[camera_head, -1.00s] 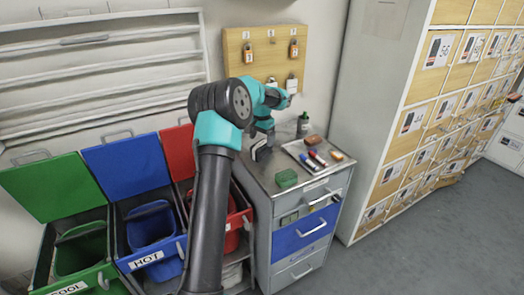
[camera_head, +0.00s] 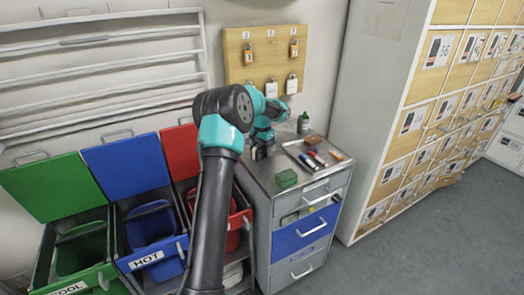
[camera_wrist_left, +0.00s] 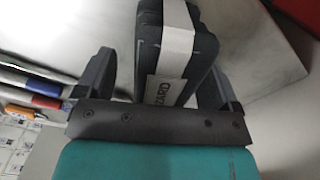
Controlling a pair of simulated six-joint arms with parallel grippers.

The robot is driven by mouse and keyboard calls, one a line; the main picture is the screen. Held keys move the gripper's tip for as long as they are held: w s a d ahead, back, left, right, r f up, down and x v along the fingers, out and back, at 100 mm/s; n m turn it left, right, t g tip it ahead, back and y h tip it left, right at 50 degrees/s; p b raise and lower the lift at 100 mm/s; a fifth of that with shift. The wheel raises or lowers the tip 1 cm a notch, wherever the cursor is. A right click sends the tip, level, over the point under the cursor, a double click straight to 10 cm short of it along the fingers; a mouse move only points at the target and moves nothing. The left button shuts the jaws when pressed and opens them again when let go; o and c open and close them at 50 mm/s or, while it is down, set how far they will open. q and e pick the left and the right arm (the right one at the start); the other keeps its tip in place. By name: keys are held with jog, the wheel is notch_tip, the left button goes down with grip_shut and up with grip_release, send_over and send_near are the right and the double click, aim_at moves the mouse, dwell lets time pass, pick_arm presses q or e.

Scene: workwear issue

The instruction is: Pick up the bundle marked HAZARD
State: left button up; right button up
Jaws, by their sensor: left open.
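A dark folded bundle (camera_wrist_left: 205,50) with a white band (camera_wrist_left: 178,35) around it shows in the left wrist view. A white tag (camera_wrist_left: 165,90) on it carries dark lettering, partly hidden and not clearly readable. My left gripper (camera_wrist_left: 157,68) is open, with one finger on each side of the bundle's near end; I cannot tell whether either touches it. In the head view my left gripper (camera_head: 262,149) is low over the back left of the metal cabinet top, and it mostly hides the bundle. My right gripper is not in view.
A tray (camera_head: 318,168) with markers and a green block (camera_head: 286,179) share the cabinet top (camera_head: 262,180). A dark bottle (camera_head: 303,124) stands at its back. Green, blue (camera_head: 150,226) and red bins stand left. A padlock board (camera_head: 266,55) hangs behind; lockers (camera_head: 400,150) stand right.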

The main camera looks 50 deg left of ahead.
pick_arm(q)
jog(key=shift+c, duration=0.4)
jog(key=c, duration=1)
jog(key=shift+r, duration=0.15)
notch_tip(320, 180, up, 10)
jog(key=shift+f, duration=0.1)
